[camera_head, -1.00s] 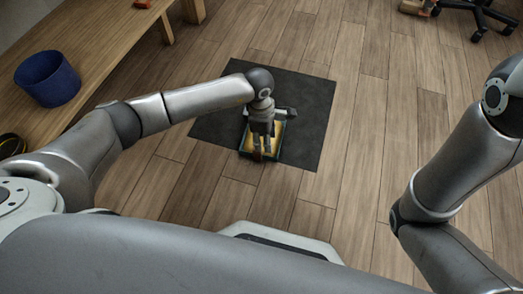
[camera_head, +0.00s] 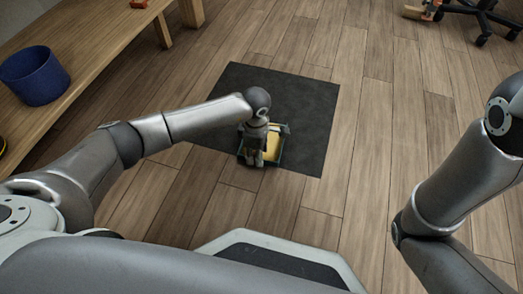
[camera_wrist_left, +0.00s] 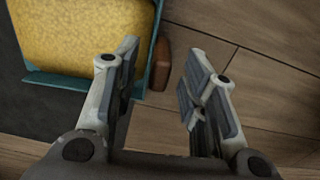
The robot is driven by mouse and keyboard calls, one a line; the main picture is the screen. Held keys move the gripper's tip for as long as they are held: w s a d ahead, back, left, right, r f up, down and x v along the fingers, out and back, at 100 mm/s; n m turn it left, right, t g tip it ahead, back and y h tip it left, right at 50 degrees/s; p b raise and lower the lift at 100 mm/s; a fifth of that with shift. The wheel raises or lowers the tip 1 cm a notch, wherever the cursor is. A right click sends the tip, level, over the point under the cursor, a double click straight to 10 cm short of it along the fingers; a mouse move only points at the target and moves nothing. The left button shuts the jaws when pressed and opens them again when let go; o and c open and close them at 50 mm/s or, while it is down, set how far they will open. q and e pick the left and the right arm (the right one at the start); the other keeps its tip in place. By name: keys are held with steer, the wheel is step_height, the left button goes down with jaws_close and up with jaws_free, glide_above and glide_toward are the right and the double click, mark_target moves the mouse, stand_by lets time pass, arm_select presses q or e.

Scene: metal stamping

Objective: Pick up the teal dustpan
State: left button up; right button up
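The teal dustpan (camera_head: 281,157) lies on the dark mat near its front edge. It has a teal rim and a yellow, speckled area inside; whether that is its floor or something lying in it I cannot tell. My left gripper (camera_head: 253,159) points down over the left part of the dustpan and hides some of it. In the left wrist view the dustpan (camera_wrist_left: 72,80) fills the upper left, with a short brown piece (camera_wrist_left: 161,66) at its edge. There my left gripper (camera_wrist_left: 160,78) is open, its fingers on either side of the brown piece, holding nothing. My right gripper is out of view.
The dark mat (camera_head: 305,105) lies flat on the wooden floor (camera_head: 375,140). A wooden bench (camera_head: 95,75) with a blue bin (camera_head: 35,78) stands at left. A wheeled chair base (camera_head: 480,18) is at the far right. Floor right of the mat is clear.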

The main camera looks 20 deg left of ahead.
arm_select(q)
step_height(320, 180, down, 3)
steer(key=shift+r+b, duration=0.2)
steer(key=shift+b, duration=0.4)
steer(key=shift+r, duration=0.1)
jaws_close()
